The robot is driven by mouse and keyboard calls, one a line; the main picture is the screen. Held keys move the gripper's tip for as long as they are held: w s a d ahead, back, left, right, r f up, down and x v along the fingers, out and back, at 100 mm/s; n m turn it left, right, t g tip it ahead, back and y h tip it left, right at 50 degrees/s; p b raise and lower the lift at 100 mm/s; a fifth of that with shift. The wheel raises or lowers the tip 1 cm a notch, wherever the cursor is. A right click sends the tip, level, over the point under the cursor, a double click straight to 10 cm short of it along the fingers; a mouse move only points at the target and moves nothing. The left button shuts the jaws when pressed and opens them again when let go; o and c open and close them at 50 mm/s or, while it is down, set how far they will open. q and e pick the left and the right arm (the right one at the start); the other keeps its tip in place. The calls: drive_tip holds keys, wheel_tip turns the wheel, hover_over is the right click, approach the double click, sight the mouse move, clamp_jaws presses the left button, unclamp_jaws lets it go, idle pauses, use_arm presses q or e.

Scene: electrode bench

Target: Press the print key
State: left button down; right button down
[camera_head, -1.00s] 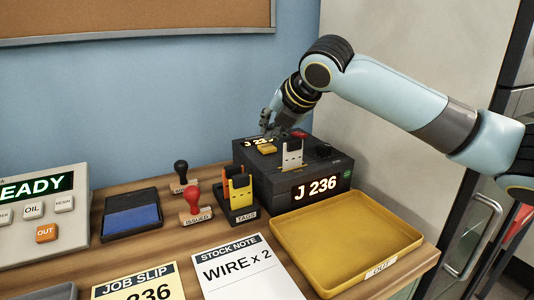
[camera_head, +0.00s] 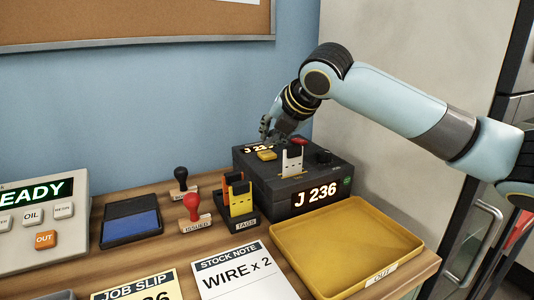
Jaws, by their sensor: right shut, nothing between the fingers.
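A dark tag printer (camera_head: 262,182) stands at the back right of the bench with "J 236" lit on its front. Its top carries a yellow key (camera_head: 267,155), a red button (camera_head: 299,141), a black knob (camera_head: 323,157) and a small lit display (camera_head: 255,148) partly hidden by my gripper. I cannot read a label that says which is the print key. A white tag (camera_head: 292,162) stands upright in the printer. My right gripper (camera_head: 266,137) is shut and empty, over the back of the printer, just behind the yellow key. My left gripper is out of view.
A yellow out tray (camera_head: 345,283) lies in front of the printer. A tag holder (camera_head: 242,219), red stamp (camera_head: 193,212), black stamp (camera_head: 181,180) and blue ink pad (camera_head: 131,225) stand to its left. A grey console (camera_head: 70,240) reads "READY". Paper slips lie at the front.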

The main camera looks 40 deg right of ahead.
sight(270, 152)
drive_tip(key=shift+f, duration=0.2)
drive_tip(key=shift+f, duration=0.25)
drive_tip(key=shift+f, duration=0.4)
idle(0.8)
idle(0.3)
drive_tip(key=shift+r+p, duration=0.7)
drive_tip(key=shift+r, duration=0.15)
drive_tip(key=shift+r, duration=0.1)
wheel_tip(270, 152, up, 5)
drive_tip(key=p, duration=0.5)
